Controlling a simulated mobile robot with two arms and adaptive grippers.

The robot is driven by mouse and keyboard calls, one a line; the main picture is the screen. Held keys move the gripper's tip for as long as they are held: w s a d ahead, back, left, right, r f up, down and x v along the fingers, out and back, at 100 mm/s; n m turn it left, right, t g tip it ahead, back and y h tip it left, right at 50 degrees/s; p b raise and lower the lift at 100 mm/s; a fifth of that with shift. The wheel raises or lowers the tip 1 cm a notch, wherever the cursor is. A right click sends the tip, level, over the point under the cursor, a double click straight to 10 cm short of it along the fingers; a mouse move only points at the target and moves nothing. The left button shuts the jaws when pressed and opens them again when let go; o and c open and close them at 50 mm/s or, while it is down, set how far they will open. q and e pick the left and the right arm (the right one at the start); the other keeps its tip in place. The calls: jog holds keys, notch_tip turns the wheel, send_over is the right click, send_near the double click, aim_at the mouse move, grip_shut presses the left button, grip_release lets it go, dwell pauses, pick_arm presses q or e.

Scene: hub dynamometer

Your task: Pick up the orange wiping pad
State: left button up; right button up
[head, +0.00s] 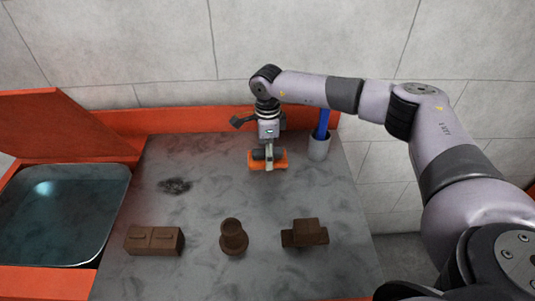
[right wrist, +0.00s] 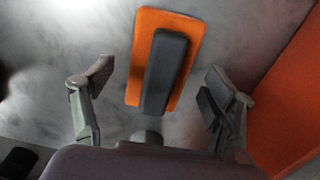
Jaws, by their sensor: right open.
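The orange wiping pad (head: 281,160) lies on the grey worktop near its back edge, with a dark grey handle along its top. In the right wrist view the pad (right wrist: 143,62) sits between and beyond the two fingers. My right gripper (head: 268,165) points down over the pad. Its fingers (right wrist: 146,80) are spread wide on either side of the handle, with gaps to both sides, and hold nothing. In the head view the gripper partly covers the pad and handle. My left gripper is in neither view.
A grey cup (head: 319,148) with a blue-handled item stands right of the pad. Three brown pieces, a block (head: 154,241), a round part (head: 233,237) and a stepped part (head: 305,233), stand in front. A dark smudge (head: 174,186) marks the worktop. A water basin (head: 62,215) is at left.

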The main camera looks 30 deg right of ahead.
jog(key=shift+f, duration=0.55)
jog(key=shift+c, duration=0.5)
jog(key=c, duration=1.1)
jog(key=shift+r, duration=0.1)
jog(key=shift+c, duration=0.2)
notch_tip(320, 180, up, 20)
jog(key=b, duration=0.3)
jog(key=o, duration=0.6)
jog(key=c, duration=0.5)
